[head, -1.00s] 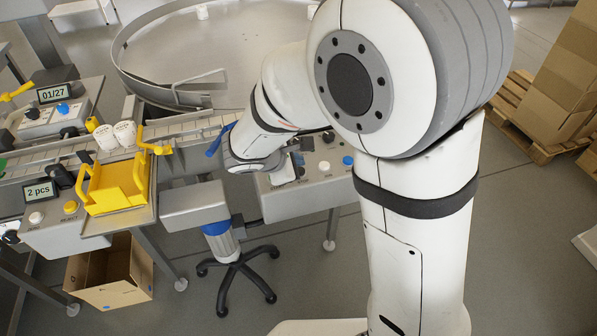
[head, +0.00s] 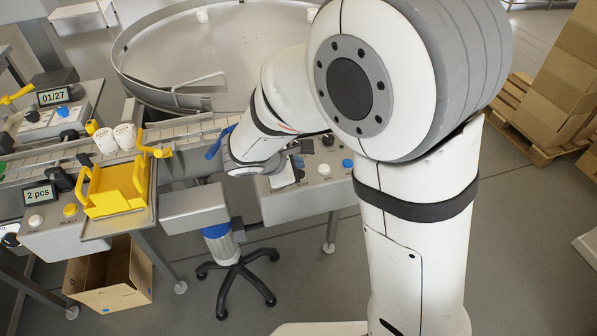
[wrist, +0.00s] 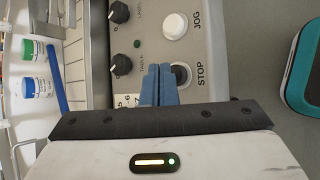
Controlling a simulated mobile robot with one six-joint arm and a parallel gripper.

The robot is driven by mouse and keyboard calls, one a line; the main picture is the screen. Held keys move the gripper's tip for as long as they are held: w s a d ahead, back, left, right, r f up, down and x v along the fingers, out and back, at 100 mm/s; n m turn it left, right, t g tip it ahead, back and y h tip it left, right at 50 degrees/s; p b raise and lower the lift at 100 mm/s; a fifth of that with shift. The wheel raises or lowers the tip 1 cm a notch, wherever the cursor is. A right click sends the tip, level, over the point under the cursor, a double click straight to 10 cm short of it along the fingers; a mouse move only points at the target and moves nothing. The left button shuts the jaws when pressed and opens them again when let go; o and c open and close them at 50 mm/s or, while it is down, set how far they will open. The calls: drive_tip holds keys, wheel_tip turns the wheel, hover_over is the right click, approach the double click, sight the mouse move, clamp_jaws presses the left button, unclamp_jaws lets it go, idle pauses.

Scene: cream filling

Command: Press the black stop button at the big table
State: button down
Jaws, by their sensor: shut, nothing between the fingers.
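In the wrist view, the black stop button (wrist: 182,74) sits in a pale ring on the grey control panel (wrist: 208,50), beside the word STOP. My gripper (wrist: 158,70) is shut and empty. Its blue fingertips appear right beside the button and cover part of its left edge; I cannot tell whether they touch it. In the head view, the panel (head: 300,205) stands in front of the big round table (head: 190,75). My arm and gripper hide part of the panel there, and I cannot clearly make out the stop button.
A white JOG button (wrist: 174,26) is close to the stop button. Two black knobs (wrist: 119,12) (wrist: 121,64) are to the left. A teal and black object (wrist: 302,70) lies at the right.

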drive_tip(key=shift+f, duration=0.15)
idle(0.7)
drive_tip(key=shift+f+b, duration=0.3)
drive_tip(key=shift+b, duration=0.25)
drive_tip(key=shift+f+b, duration=0.5)
drive_tip(key=shift+b, duration=0.05)
idle(0.5)
drive_tip(key=shift+r, duration=0.1)
drive_tip(key=shift+r+p, duration=0.65)
drive_tip(key=shift+r, duration=0.2)
drive_tip(key=shift+r+p, duration=1.9)
drive_tip(key=shift+r, duration=0.65)
drive_tip(key=shift+f, duration=0.1)
